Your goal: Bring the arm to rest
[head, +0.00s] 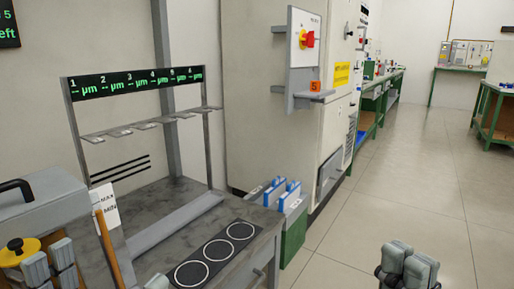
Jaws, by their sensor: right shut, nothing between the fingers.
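My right gripper (408,266) shows at the bottom right, above the tiled floor, with its grey fingers together and nothing between them. It is to the right of the workbench and apart from it. My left gripper (50,266) is at the bottom left corner, its two grey fingertips side by side in front of a yellow part with a black knob. Whether its fingers meet is unclear, and its lower part is cut off by the frame edge.
The grey workbench (150,202) holds a rack with a numbered display (135,82) and a black plate with several white rings (216,254). A wooden handle (107,250) stands near the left gripper. Blue-topped bins (285,195) stand by the cabinet (262,100). Floor (400,195) at right is clear.

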